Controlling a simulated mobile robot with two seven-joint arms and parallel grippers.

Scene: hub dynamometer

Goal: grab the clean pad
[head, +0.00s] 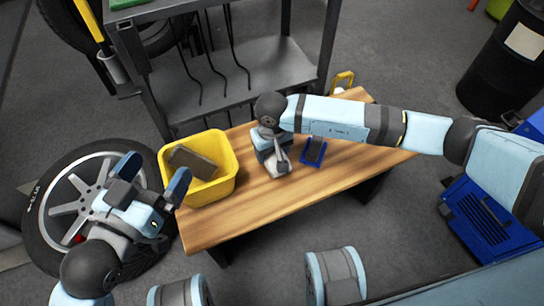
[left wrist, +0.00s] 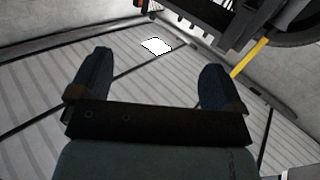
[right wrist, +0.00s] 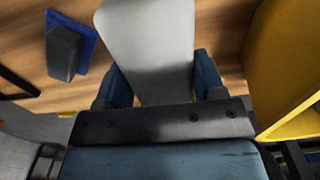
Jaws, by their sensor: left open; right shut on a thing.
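A pale grey-white pad (right wrist: 150,45) is between the fingers of my right gripper (right wrist: 160,80), which is shut on it. In the head view the right gripper (head: 270,152) is low over the wooden bench, with the pale pad (head: 279,168) under it; I cannot tell whether the pad touches the bench. My left gripper (head: 154,176) is open and empty, above the wheel and left of the yellow bin. It also shows open in the left wrist view (left wrist: 158,85).
The yellow bin (head: 229,165) on the wooden bench (head: 245,222) holds a brownish block (head: 190,162). A blue holder (head: 322,160) with a dark block (head: 314,149) lies right of the right gripper. A wheel (head: 50,225) lies at left. A metal rack (head: 240,85) stands behind. The bench front is clear.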

